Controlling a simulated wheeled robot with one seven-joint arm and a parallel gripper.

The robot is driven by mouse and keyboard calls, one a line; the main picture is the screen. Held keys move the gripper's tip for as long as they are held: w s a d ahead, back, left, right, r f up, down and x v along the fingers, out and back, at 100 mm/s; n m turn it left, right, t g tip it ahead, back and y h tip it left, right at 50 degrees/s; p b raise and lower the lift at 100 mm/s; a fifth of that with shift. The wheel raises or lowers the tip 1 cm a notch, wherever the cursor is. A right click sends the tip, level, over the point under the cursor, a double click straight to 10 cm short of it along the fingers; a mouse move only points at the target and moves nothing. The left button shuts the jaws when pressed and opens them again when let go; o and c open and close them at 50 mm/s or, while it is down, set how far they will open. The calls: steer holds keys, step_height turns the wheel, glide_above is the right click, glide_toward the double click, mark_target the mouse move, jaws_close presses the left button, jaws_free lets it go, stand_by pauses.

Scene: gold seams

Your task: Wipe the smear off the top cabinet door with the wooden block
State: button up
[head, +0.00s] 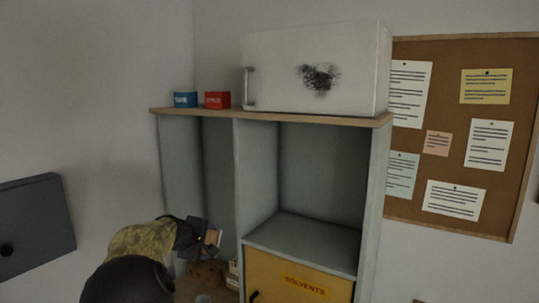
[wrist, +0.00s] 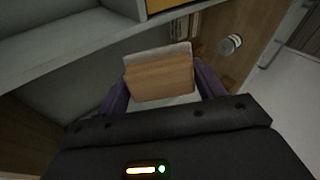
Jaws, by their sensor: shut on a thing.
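The top cabinet door (head: 285,70) is white with a handle on its left, and it is shut. A dark smear (head: 319,78) marks it right of its middle. My gripper (head: 213,237) is low in front of the shelf unit, well below and left of the door. It is shut on the wooden block (wrist: 160,79), which sits between the purple fingers in the wrist view.
A blue box (head: 185,100) and a red box (head: 217,100) stand left of the cabinet on the wooden top. Below is a yellow solvents door (head: 300,283). Small items stand in the lower shelf area near my gripper. A cork board (head: 450,130) hangs at right.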

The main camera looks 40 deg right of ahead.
steer(key=s+d+r+m+h+p, duration=0.1)
steer(key=s+d+r, duration=0.3)
steer(key=r, duration=1)
steer(key=s+d+r+m+h+p, duration=0.1)
steer(key=s+d+r+h, duration=0.3)
steer(key=r, duration=1.1)
steer(key=s+d+r+h+p, duration=0.1)
steer(key=s+d+r+h, duration=0.2)
steer(key=s+r, duration=0.4)
step_height(320, 180, up, 8)
steer(key=shift+d+f+m, duration=0.2)
steer(key=shift+d+m, duration=0.2)
steer(key=shift+d, duration=0.1)
steer(key=shift+d+p, duration=0.15)
steer(key=shift+p, duration=0.25)
steer(key=shift+p+x, duration=2.05)
steer(key=shift+x, duration=0.8)
steer(key=shift+p+x, duration=0.55)
steer(key=shift+x, duration=0.4)
steer(key=shift+w+t, duration=0.1)
steer(key=shift+t, duration=0.2)
